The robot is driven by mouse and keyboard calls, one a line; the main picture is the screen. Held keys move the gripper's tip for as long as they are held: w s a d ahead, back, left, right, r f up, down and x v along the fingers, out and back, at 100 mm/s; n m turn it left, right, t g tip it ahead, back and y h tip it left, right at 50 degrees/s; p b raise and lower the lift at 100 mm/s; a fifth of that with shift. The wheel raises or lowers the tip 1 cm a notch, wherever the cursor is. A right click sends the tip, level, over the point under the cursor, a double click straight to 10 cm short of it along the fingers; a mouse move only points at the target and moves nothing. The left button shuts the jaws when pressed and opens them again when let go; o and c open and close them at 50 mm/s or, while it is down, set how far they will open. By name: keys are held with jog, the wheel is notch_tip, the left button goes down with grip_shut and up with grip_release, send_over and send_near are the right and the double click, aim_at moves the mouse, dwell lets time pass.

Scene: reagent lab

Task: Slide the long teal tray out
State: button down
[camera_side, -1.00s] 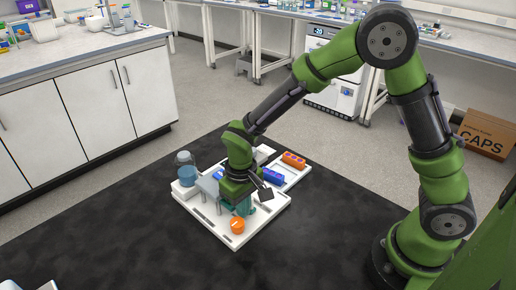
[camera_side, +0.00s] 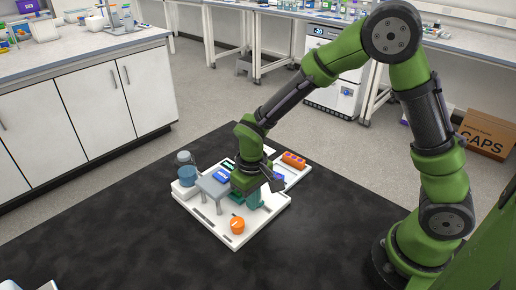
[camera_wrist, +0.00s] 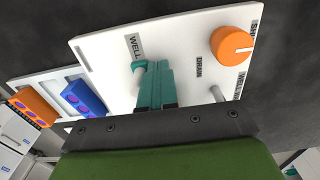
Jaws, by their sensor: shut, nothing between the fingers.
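My gripper (camera_side: 254,205) hangs low over the right part of a white board (camera_side: 215,231), to the right of the grey raised stand (camera_side: 211,186). In the wrist view, its two teal fingers (camera_wrist: 158,66) lie side by side, shut and empty, above the board near a pale peg. A small teal-green patch (camera_side: 236,196) shows between the stand and my gripper. I cannot tell whether it is the long teal tray. My gripper hides much of that area, and no full tray outline shows in either view.
An orange knob (camera_side: 237,225) is on the board's front and also shows in the wrist view (camera_wrist: 232,46). Orange (camera_wrist: 36,107) and blue (camera_wrist: 83,98) racks sit on a side panel. Dark tabletop in front is clear.

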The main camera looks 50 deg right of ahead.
aim_at(262, 201)
jog(key=shift+d, duration=1.8)
jog(key=shift+d, duration=0.65)
jog(key=shift+a, duration=0.15)
jog(key=shift+a+r, duration=0.1)
jog(key=shift+a, duration=0.4)
jog(key=shift+r, duration=3.4)
